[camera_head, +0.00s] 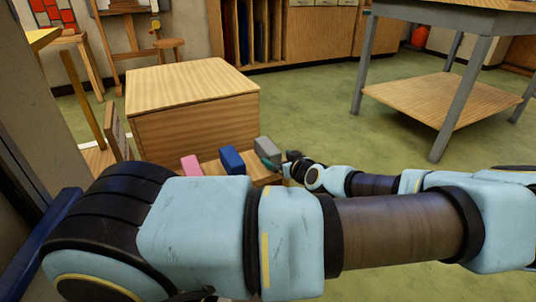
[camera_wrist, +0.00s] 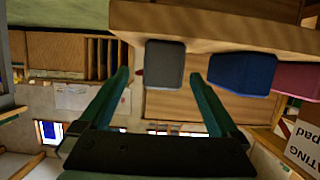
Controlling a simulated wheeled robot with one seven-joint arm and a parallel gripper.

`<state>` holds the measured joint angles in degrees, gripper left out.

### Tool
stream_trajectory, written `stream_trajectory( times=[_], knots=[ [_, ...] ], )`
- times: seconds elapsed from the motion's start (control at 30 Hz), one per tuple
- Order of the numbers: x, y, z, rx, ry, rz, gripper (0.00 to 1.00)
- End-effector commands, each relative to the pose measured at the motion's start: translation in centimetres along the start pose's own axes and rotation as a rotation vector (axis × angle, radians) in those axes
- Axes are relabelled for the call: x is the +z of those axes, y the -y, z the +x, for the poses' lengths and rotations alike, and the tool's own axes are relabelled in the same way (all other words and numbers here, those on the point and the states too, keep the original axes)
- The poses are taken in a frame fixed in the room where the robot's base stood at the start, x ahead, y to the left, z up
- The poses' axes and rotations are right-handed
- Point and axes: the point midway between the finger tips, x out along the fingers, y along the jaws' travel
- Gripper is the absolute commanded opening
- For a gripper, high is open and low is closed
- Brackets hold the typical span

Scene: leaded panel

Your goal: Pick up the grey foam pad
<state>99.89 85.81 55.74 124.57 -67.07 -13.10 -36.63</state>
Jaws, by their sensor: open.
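The grey foam pad (camera_head: 267,148) is a small block at the right end of a row on a low wooden ledge. In the wrist view the pad (camera_wrist: 164,64) appears dark grey, between the lines of my two teal fingers. My gripper (camera_wrist: 160,77) is open and empty, with a gap on each side of the pad, wider on the left. In the head view my gripper (camera_head: 270,162) is close to the pad, partly hidden by my arm. I cannot tell whether the fingertips reach past its near face.
A blue block (camera_head: 231,159) and a pink block (camera_head: 191,165) stand left of the pad; in the wrist view the blue block (camera_wrist: 242,73) is right of my right finger. A wooden box (camera_head: 190,105) rises behind them. A grey-legged table (camera_head: 437,103) stands right, beyond open green floor.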

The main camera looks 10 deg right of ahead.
Motion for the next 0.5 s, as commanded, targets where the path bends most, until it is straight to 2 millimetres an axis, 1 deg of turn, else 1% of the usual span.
stream_trajectory(
  times=[0.03, 0.1, 0.27, 0.37, 0.5],
  knots=[
    [0.1, 0.1, 0.9, -0.004, 0.001, -0.002, 0.97],
    [0.1, 0.1, 1.6, -0.003, 0.001, 0.0, 0.97],
    [0.1, 0.0, 2.5, -0.001, 0.002, 0.0, 0.97],
    [0.2, 0.2, 3.5, -0.003, 0.001, 0.001, 0.97],
    [0.3, 0.5, 5.7, -0.004, 0.002, 0.001, 0.97]
  ],
)
